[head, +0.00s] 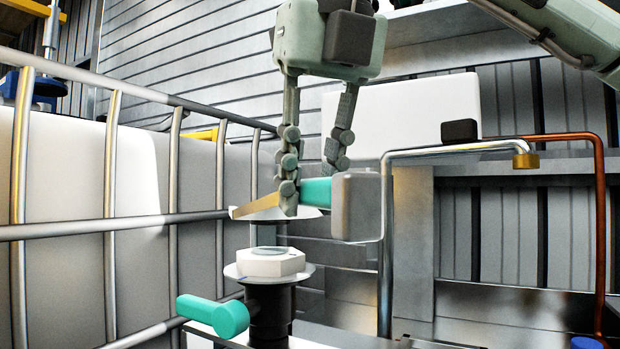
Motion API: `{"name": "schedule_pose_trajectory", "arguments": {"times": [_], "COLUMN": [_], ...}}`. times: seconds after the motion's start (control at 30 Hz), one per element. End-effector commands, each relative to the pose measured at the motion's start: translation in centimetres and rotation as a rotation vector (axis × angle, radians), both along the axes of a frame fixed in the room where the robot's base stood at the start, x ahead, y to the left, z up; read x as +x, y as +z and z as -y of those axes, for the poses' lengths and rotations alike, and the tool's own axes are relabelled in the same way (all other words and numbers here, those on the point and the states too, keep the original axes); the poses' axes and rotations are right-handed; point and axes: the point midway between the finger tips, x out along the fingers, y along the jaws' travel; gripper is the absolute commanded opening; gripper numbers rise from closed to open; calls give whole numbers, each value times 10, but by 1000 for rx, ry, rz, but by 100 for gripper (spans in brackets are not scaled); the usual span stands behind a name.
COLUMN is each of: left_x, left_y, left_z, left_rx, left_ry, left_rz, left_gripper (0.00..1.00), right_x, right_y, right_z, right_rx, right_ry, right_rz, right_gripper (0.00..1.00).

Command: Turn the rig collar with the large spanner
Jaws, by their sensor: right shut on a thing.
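The rig collar (272,263) is a white hexagonal ring on a pale round flange, on top of a black post in the lower middle of the head view. My right gripper (309,185) comes down from the top and is shut on a tool with a teal grip, which looks like the large spanner (317,191). A tan, flat part of it points left. The gripper and tool are above the collar in the picture, apart from it. The fingers hide part of the tool, and its jaw shape cannot be told. My left gripper is not in view.
A teal bar (213,314) sticks out left of the post. A caged white tank (75,190) fills the left. A grey block (357,206) is right of the tool; whether they touch is unclear. A silver pipe (386,240) and a copper pipe (600,235) stand at the right.

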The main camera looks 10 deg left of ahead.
Motion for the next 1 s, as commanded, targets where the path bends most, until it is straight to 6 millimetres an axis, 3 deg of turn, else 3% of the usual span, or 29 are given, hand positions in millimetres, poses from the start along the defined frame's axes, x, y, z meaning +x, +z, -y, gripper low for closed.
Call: {"name": "schedule_pose_trajectory", "arguments": {"times": [1.0], "left_x": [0], "left_y": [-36], "left_z": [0], "left_rx": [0], "left_ry": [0], "left_rz": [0], "left_gripper": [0], "right_x": [0], "right_y": [-49], "right_z": [0], "right_rx": [2], "right_ry": [0], "right_rz": [1], "right_gripper": [0]}}
